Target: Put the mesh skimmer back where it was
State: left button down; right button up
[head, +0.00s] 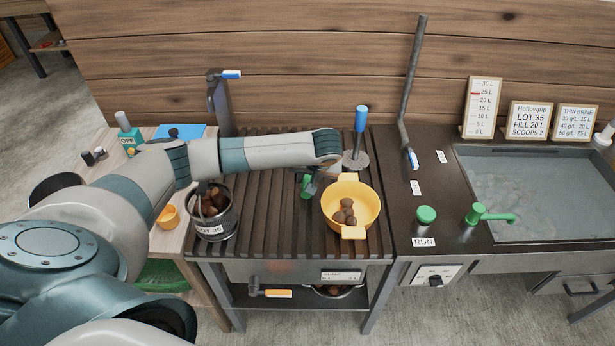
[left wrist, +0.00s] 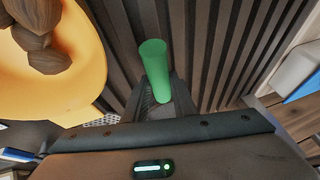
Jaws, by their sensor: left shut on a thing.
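My left gripper (head: 311,184) is shut on a green handle (head: 305,187), just left of the yellow two-handled bowl over the slatted bench. In the left wrist view the green handle (left wrist: 155,68) stands up between the fingers. It looks like the mesh skimmer's handle, but its mesh head is hidden, so I cannot be sure, nor whether it touches the slats. The yellow bowl (head: 371,205) holds several chestnuts (head: 347,211). A blue-handled tool with a perforated grey disc (head: 356,161) stands behind the bowl. My right gripper is not in view.
A metal pot (head: 228,225) labelled LOT 35 holds chestnuts at the bench's left edge. A grey pipe (head: 411,90) rises behind. Slats (head: 285,222) between pot and bowl are clear.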

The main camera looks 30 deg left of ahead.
pick_arm(q)
jog(key=c, duration=1.5)
grip_release()
jog(key=shift+f, duration=0.1)
jog(key=shift+o, duration=0.2)
jog(key=shift+r, duration=0.2)
jog(key=b+v, duration=0.2)
jog(key=v, duration=1)
jog(key=shift+f, duration=0.1)
